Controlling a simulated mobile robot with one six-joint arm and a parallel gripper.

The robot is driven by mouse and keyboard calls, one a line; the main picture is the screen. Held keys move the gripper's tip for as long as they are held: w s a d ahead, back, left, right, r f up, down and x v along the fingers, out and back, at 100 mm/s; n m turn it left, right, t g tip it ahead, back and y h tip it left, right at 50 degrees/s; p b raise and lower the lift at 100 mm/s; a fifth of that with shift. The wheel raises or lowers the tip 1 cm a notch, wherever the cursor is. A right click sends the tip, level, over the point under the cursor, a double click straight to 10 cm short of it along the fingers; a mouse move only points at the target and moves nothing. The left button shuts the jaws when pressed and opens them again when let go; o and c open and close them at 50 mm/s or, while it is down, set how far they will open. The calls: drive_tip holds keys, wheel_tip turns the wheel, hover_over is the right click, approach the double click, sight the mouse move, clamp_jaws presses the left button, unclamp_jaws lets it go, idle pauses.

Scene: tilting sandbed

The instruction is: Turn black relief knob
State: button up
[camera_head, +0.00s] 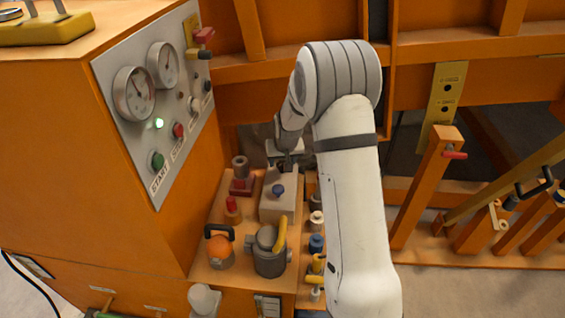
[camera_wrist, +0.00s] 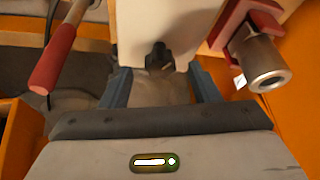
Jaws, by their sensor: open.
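A small black knob (camera_wrist: 158,55) sticks out of the end of a pale block in the wrist view. My gripper (camera_wrist: 160,76) is open, with one blue-grey finger on each side of the knob and a gap on both sides. In the head view my gripper (camera_head: 284,158) is at the far end of the pale block (camera_head: 278,207), which carries a blue knob (camera_head: 278,190) on top. The black knob cannot be made out there behind my gripper.
A red fitting with a metal cylinder (camera_wrist: 264,66) is close on the right in the wrist view; a red-handled lever (camera_wrist: 53,58) is on the left. An orange-and-black part (camera_head: 220,246) and a grey valve with a yellow handle (camera_head: 270,250) stand nearer. A gauge panel (camera_head: 135,70) rises left.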

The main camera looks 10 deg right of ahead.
drive_tip(key=v, duration=0.5)
drive_tip(key=shift+s+r, duration=0.15)
drive_tip(key=shift+r, duration=0.2)
drive_tip(key=s+r+p, duration=0.5)
drive_tip(key=s+r, duration=1)
drive_tip(key=s, duration=0.1)
drive_tip(key=s+r+g+p, duration=0.1)
drive_tip(key=s+r+p, duration=0.1)
drive_tip(key=s, duration=0.7)
drive_tip(key=s+a+r+p, duration=0.1)
drive_tip(key=s+r, duration=0.3)
drive_tip(key=s, duration=0.5)
drive_tip(key=shift+s+r+g+p, duration=0.15)
drive_tip(key=shift+r+g+p, duration=0.25)
drive_tip(key=shift+p, duration=0.2)
drive_tip(key=shift+n, duration=0.3)
